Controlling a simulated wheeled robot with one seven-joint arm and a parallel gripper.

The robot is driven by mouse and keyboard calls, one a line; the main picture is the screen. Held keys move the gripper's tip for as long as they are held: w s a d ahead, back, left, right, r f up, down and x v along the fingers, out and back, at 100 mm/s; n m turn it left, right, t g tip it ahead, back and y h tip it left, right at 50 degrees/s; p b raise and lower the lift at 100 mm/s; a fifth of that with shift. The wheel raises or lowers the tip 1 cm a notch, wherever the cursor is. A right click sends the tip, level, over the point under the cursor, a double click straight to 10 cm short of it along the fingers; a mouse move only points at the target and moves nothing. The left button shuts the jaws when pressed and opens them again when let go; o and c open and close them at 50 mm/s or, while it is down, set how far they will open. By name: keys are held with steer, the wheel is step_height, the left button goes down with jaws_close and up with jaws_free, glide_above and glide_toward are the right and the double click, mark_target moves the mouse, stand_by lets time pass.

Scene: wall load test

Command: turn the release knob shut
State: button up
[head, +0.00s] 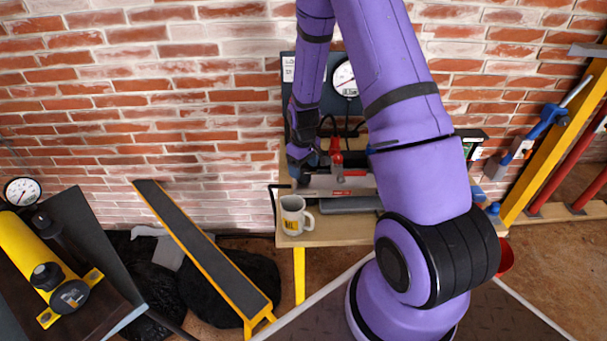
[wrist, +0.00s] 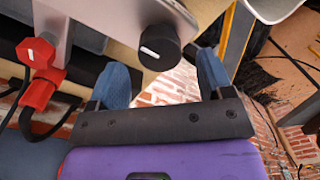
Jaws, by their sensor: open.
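The release knob (wrist: 160,47) is a round black knob with a white line on its face, on the end of a grey metal pump body (wrist: 90,18) in the wrist view. My gripper (wrist: 163,72) is open, with one blue finger on either side of and slightly short of the knob. A clear gap shows between each finger and the knob; I cannot tell the depth. In the head view my gripper (head: 304,160) is at the left end of the pump (head: 345,186) on the bench, and it hides the knob there.
A red-handled fitting (wrist: 40,75) with black hoses sits on the pump's left in the wrist view. In the head view a white mug (head: 293,216) stands at the bench's front left, below my gripper.

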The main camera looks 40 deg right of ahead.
mark_target(304, 174)
steer(key=shift+f, duration=1.65)
steer(key=shift+c, duration=0.3)
steer(key=c, duration=0.9)
